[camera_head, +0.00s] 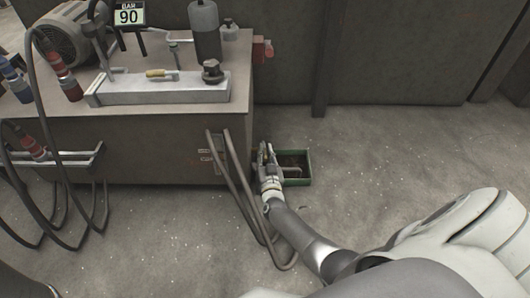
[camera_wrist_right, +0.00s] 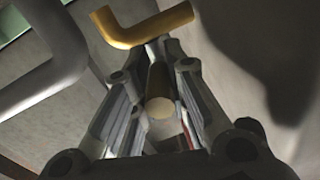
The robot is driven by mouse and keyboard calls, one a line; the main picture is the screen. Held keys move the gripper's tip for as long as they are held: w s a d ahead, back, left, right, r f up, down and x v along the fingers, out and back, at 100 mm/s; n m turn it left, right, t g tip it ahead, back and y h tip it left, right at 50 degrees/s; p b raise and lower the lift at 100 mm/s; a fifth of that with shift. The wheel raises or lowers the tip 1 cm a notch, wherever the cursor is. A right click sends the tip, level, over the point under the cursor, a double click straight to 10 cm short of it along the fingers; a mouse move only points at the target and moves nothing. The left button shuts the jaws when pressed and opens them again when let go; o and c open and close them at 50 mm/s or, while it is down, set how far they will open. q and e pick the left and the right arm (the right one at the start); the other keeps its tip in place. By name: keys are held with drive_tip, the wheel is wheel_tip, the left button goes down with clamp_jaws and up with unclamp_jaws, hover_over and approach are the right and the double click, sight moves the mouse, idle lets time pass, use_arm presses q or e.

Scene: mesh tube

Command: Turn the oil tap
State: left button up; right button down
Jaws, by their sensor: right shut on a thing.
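My right gripper (camera_wrist_right: 160,88) is shut on this round piece, whose pale end faces the camera. In the head view my right gripper (camera_head: 266,158) is low beside the right side of the grey machine tank (camera_head: 200,122). The tap is mostly hidden there behind the gripper. My left gripper is not in view.
A green-rimmed tray (camera_head: 297,183) lies on the floor under and beside my right gripper. Grey hoses (camera_head: 240,190) hang from the tank just left of my right arm. A pressure display (camera_head: 129,15) reads BAR 90. The floor to the right is clear.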

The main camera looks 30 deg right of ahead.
idle(0.3)
drive_tip(key=c, duration=1.4)
unclamp_jaws()
drive_tip(key=shift+o, duration=0.2)
